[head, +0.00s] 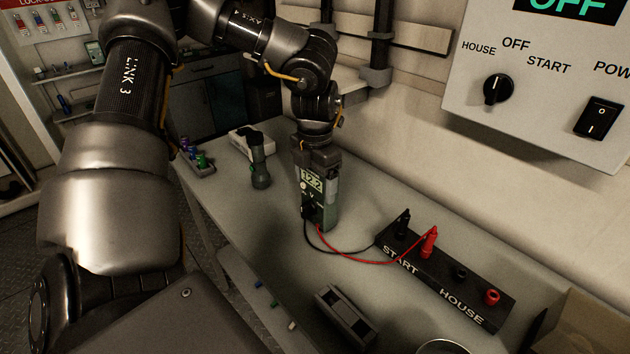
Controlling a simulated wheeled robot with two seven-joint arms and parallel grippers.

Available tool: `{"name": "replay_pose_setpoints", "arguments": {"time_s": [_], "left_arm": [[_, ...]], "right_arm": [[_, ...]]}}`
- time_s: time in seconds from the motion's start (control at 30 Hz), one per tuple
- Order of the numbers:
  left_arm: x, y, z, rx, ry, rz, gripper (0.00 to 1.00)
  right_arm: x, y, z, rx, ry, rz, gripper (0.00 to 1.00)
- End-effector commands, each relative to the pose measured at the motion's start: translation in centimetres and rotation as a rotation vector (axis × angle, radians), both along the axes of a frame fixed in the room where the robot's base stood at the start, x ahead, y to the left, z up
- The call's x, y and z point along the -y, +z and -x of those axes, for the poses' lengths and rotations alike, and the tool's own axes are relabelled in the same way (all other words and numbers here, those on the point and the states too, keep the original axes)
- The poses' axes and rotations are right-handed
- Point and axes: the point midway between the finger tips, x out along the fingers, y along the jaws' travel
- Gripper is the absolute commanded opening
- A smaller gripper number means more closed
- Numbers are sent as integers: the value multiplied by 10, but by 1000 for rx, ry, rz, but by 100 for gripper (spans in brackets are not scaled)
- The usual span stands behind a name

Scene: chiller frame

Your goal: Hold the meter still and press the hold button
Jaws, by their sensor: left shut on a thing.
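The meter (322,205) is a green and dark handheld unit standing upright on the bench, its display reading about 12.2. My left gripper (318,160) comes down from above and is shut on the upper part of the meter. A black lead and a red lead run from the meter to the terminal block (445,274) marked START and HOUSE, with plugs at the START end. The hold button is too small to tell apart. My right gripper is not in view.
A control panel (550,75) with a knob (496,89), a rocker switch (599,117) and a display reading OFF is on the wall at right. A flashlight-like object (260,172) stands left of the meter. A dark holder (346,314) sits in front. A cardboard box (580,325) is at lower right.

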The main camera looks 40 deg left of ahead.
Motion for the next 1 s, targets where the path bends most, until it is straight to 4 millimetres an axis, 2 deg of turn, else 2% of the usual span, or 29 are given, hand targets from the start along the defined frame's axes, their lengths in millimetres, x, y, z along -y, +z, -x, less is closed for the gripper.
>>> {"name": "replay_pose_setpoints", "arguments": {"time_s": [0.2, 0.7, 1.0], "left_arm": [[0, 0, 0, 1, 0, 0, 46], [0, 0, 0, 1, 0, 0, 46], [0, 0, 0, 1, 0, 0, 46]], "right_arm": [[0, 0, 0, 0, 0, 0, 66], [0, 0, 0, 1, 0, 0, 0], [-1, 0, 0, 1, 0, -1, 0]]}}
